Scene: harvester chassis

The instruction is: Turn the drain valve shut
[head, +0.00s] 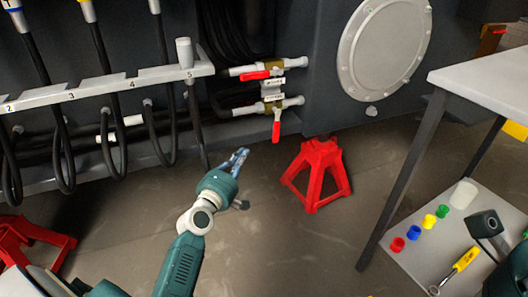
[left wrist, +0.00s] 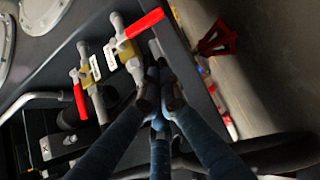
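Two pipe valves with brass bodies and red lever handles sit on the dark chassis. In the head view the upper handle (head: 255,75) lies along its pipe; the lower handle (head: 276,127) hangs down across its pipe. Small white labels (head: 272,83) beside them are unreadable, so I cannot tell which is the drain valve. The left wrist view shows the lower valve's handle (left wrist: 145,22) and the upper valve's handle (left wrist: 80,105). My left gripper (head: 240,157) is below and left of the lower handle, apart from it. Its blue fingers (left wrist: 161,82) look slightly spread and empty.
A red stand (head: 319,172) is on the floor right of the left gripper. A numbered rail (head: 110,85) with black hoses is at left. A table (head: 484,80) with a lower shelf of caps and tools stands right. Floor between is clear.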

